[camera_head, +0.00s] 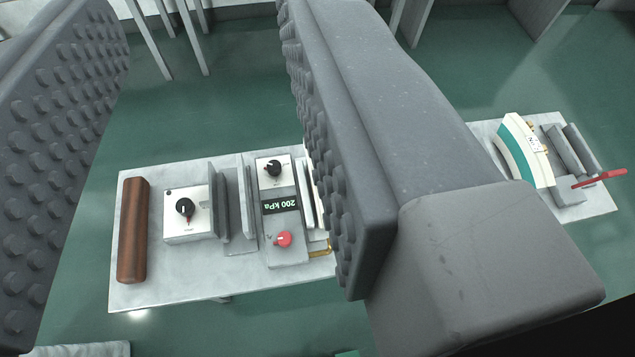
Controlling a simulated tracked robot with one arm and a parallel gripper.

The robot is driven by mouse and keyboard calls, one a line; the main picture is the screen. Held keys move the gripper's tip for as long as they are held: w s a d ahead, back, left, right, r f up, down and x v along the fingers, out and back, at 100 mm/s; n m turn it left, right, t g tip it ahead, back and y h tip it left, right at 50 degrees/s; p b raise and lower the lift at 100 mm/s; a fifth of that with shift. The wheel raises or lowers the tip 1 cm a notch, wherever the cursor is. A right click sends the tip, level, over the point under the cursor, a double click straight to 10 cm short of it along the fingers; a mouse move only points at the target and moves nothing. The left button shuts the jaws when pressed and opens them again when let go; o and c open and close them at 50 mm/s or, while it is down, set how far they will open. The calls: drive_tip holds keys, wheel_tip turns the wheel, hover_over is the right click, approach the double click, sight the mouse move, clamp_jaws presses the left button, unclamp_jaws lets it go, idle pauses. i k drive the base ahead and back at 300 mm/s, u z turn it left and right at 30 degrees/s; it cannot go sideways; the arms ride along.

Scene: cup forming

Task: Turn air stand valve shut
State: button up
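A grey box on the workbench carries a dark display (280,205) with upside-down green-white text that looks like 200 kPa. A separate red lever (599,178) sticks out at the bench's far right. I cannot tell which of these is the air stand valve. My gripper (205,135) is wide open with nothing between its studded pads. It is above the bench; its right finger hides the bench's middle.
The light grey bench (150,292) also bears a brown bar (133,229), a white box with a black dial (187,215), upright grey plates (245,205) and a white-and-teal curved gauge (526,150). Green floor (220,65) is open beyond it, with grey legs at the top.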

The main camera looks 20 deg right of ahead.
sight(284, 239)
drive_tip(key=z, duration=1.05)
drive_tip(key=k, duration=0.95)
drive_tip(key=u, duration=0.55)
